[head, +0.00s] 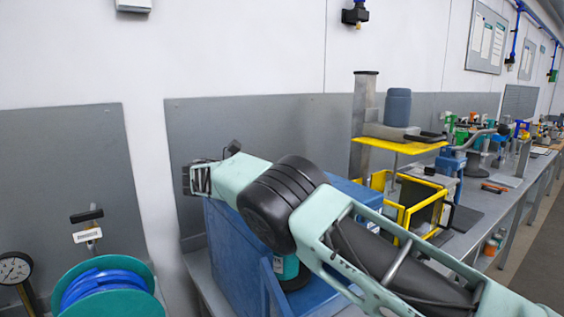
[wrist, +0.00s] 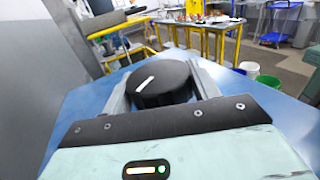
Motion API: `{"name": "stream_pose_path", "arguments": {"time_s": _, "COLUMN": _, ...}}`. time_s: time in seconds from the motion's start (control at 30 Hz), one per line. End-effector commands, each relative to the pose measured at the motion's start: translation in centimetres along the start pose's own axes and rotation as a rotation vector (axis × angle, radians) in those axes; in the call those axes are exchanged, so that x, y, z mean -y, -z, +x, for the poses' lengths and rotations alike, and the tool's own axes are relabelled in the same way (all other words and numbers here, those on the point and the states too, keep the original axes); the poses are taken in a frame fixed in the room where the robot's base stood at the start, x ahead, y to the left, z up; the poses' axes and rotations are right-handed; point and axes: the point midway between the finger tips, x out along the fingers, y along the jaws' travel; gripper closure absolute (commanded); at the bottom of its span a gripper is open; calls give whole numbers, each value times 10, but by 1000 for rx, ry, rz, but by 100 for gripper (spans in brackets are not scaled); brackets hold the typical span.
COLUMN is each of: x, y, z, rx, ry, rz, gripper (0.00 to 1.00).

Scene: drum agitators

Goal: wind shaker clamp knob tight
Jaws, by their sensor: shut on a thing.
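The clamp knob (wrist: 160,84) is round and black with a white pointer mark on its top, seen in the wrist view. My gripper (wrist: 158,88) has its two grey fingers on either side of the knob and is shut on it. In the head view my gripper (head: 200,180) is at the left end of my arm, above the blue shaker housing (head: 228,240). The knob is hidden in the head view. The blue top (wrist: 75,110) of the machine spreads around the knob in the wrist view.
A blue hose reel with a teal rim (head: 105,285) and a dial gauge (head: 14,270) stand at lower left. A yellow-framed machine (head: 400,147) stands right, behind my arm. A long bench (head: 500,190) with tools runs away to the right. Grey panels back the wall.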

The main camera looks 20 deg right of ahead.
Motion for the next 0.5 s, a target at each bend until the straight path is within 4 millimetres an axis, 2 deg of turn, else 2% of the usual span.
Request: {"name": "stream_pose_path", "arguments": {"time_s": 0.5, "x": 0, "y": 2, "z": 1, "rx": 1, "ry": 23, "rz": -1, "gripper": 63}}
